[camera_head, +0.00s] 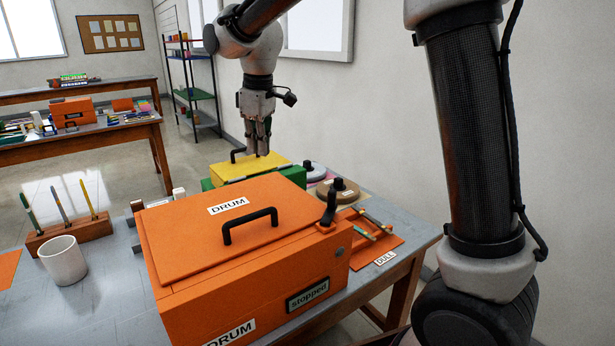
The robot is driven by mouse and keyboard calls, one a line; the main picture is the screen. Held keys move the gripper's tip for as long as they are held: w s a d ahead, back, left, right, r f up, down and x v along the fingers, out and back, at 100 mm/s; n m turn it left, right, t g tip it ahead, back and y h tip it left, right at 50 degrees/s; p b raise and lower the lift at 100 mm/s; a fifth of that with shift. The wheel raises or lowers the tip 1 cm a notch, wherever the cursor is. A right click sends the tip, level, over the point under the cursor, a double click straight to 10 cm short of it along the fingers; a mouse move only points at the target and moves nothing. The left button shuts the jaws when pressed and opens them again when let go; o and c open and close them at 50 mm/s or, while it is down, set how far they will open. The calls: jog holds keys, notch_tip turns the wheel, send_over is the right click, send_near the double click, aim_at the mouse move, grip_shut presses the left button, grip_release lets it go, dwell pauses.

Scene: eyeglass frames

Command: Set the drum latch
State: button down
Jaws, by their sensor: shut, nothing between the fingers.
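The orange drum (190,296) is a box with a "DRUM" label on its flat lid (178,220) and another on its front. The lid lies down on the box, with a black handle (250,226) on it. A black upright lever (329,208), which looks like the latch, stands at the lid's right corner; I cannot tell whether it is set. A small panel (307,294) on the drum reads "stopped". My gripper (258,152) is shut and empty, pointing down behind the drum, over or near a yellow-lidded green box. It is apart from the latch.
The yellow lid (250,168) has a black handle. Round discs with black knobs (338,186) stand behind the latch. An orange "DULL" tray (384,243) holds slim sticks at the right. A white mug (63,261) and a wooden tool holder (70,236) stand left.

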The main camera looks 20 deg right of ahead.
aim_at(329, 206)
jog(key=s+d+r+g+h, duration=0.1)
jog(key=s+d+g+h, duration=0.2)
jog(key=s+d, duration=0.25)
jog(key=x, duration=0.9)
jog(key=shift+s+d+f, duration=0.15)
jog(key=shift+f, duration=0.15)
jog(key=shift+s+d, duration=0.75)
jog(key=shift+d, duration=0.25)
jog(key=shift+s+d+f, duration=0.1)
jog(key=shift+s+d, duration=0.3)
jog(key=shift+d, duration=0.2)
